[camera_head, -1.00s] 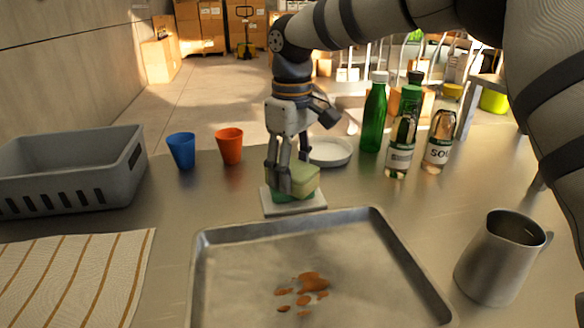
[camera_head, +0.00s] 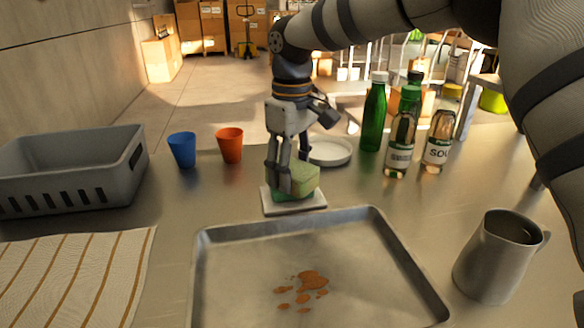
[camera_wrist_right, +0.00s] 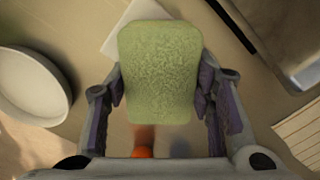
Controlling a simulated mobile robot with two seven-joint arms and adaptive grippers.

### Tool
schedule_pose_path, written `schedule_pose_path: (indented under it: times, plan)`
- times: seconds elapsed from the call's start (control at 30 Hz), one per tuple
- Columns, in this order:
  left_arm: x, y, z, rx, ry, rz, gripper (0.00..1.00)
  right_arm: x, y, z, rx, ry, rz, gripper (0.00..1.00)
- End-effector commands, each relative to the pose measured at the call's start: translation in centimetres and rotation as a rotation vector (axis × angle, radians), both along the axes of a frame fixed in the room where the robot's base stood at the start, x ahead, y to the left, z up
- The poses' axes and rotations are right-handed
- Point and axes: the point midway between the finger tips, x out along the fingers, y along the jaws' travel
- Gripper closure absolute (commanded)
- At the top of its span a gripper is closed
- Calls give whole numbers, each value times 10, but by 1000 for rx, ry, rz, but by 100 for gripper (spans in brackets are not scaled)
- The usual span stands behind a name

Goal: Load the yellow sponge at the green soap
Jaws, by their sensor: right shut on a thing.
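The sponge (camera_head: 306,178) is a pale yellow-green block. My right gripper (camera_head: 290,192) is shut on it, its fingers on both sides, as the right wrist view (camera_wrist_right: 158,75) also shows. Under the sponge, the green soap (camera_head: 282,194) shows as a thin darker green edge on a white square dish (camera_head: 297,209). The sponge is down on or very close to the soap; I cannot tell exact contact. Most of the soap is hidden by the sponge and fingers. My left gripper is not in view.
A metal tray (camera_head: 215,275) with brown stains lies in front. A grey crate (camera_head: 60,175) and striped cloth (camera_head: 70,270) are at left. Blue (camera_head: 182,150) and orange (camera_head: 229,146) cups, a white bowl (camera_head: 330,153), bottles (camera_head: 402,135) and a steel pitcher (camera_head: 497,262) stand around.

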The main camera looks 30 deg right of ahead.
Motion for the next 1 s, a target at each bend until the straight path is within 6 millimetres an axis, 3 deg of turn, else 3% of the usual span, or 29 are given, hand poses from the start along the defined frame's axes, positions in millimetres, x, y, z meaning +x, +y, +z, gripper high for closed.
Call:
schedule_pose_path:
  times: [0.07, 0.7, 1.0]
  plan:
    - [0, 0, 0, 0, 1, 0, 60, -1, 0, -2, -1, 7, 0, 74]
    - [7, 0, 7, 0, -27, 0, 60, 0, 0, 66, -1, 0, -1, 74]
    - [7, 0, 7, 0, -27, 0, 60, 0, 0, 69, 0, 2, 0, 74]
